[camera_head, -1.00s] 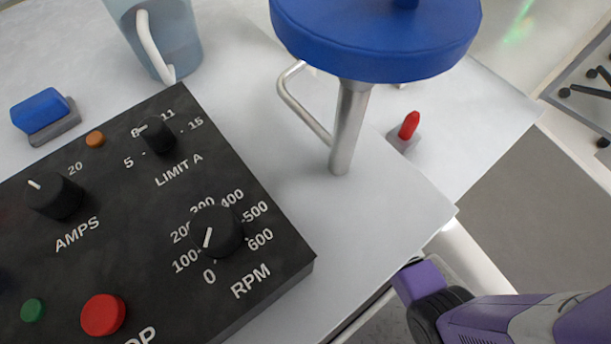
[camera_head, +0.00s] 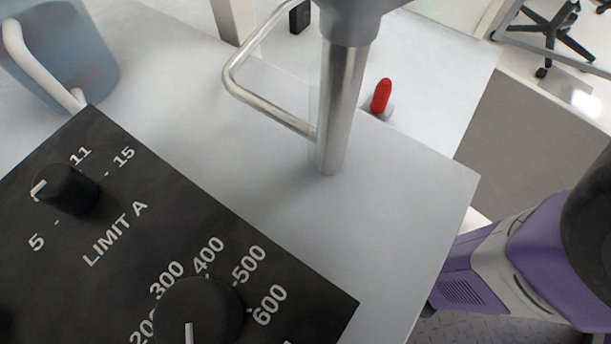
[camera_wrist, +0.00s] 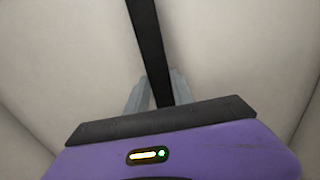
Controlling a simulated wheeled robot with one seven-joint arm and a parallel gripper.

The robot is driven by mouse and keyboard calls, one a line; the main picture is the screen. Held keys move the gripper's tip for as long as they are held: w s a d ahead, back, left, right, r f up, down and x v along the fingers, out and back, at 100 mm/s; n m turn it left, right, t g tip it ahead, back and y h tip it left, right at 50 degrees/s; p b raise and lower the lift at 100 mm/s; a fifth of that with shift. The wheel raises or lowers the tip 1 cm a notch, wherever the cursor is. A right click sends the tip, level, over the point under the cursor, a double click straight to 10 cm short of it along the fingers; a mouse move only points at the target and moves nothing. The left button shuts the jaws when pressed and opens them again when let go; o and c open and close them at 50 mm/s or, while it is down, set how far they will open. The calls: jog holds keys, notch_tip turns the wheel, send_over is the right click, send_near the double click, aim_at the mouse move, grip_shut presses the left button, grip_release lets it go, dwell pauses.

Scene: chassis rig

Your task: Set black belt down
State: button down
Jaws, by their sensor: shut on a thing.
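The black belt (camera_wrist: 147,35) runs as a dark strip from the top edge of the wrist view down between the fingers of my gripper (camera_wrist: 156,92). My gripper is shut on the belt. The belt's far end is out of the picture, and its lower part is hidden behind the gripper body. Neither the belt nor the gripper shows in the head view, where only my purple and grey arm appears at the right.
Pale, plain surfaces (camera_wrist: 230,50) lie beyond the gripper.

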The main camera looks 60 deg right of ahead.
jog(key=shift+f, duration=0.9)
jog(key=shift+r, duration=0.1)
jog(key=c, duration=1.1)
grip_release()
notch_tip(320, 180, up, 12)
jog(key=p, duration=0.6)
